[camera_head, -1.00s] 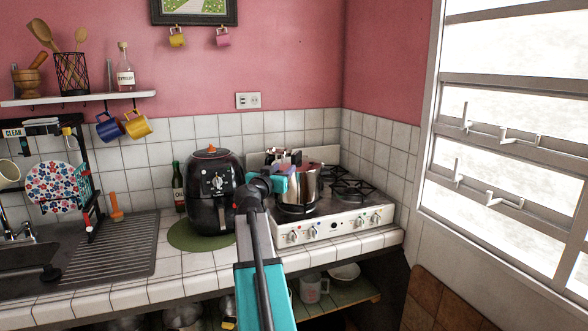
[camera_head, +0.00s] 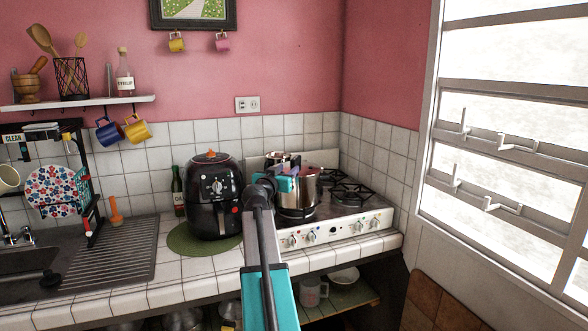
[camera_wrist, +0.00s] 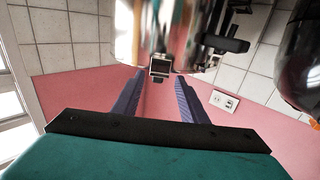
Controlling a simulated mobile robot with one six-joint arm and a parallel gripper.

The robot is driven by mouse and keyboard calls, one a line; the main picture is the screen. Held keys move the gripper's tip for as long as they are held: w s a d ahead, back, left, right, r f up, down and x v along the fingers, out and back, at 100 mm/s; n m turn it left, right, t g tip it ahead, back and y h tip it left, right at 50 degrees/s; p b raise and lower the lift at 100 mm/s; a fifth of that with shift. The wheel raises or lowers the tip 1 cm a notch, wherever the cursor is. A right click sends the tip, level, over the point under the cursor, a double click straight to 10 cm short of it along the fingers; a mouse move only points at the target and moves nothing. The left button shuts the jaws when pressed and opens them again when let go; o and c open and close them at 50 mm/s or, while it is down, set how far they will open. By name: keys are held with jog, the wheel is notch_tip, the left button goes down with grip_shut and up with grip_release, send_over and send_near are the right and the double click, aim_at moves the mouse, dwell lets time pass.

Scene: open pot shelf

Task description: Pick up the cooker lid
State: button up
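A silver cooker pot (camera_head: 302,203) stands on the stove's front left burner in the head view. Its top, where a lid would sit, is mostly hidden by my gripper (camera_head: 303,174), so I cannot make out the lid's outline there. In the wrist view, the shiny metal body (camera_wrist: 125,35) is at the top, with a black handle (camera_wrist: 226,44) to its right. A small square metal-and-black fitting (camera_wrist: 160,66) shows between the fingertips. My gripper (camera_wrist: 161,76) is open, its two blue-purple fingers apart with pink wall visible between them. Contact with the fitting cannot be told.
A black air fryer (camera_head: 215,197) stands close left of the stove (camera_head: 350,222) on a green mat (camera_head: 181,240). A second small pot (camera_head: 283,158) is behind the cooker. The right burners (camera_head: 350,193) are empty. A tiled wall (camera_head: 230,138) rises behind.

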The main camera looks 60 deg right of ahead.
aim_at(291, 163)
jog(key=shift+p+x, duration=0.45)
jog(key=shift+x, duration=1.6)
jog(key=shift+d, duration=0.1)
jog(key=d, duration=0.1)
jog(key=p, duration=0.1)
jog(key=d+p, duration=0.1)
jog(key=shift+w+d+r, duration=0.35)
jog(key=shift+w+r, duration=0.05)
jog(key=shift+p+x, duration=0.45)
jog(key=shift+x, duration=0.65)
jog(key=shift+f, duration=0.15)
jog(key=shift+c, duration=0.3)
grip_shut()
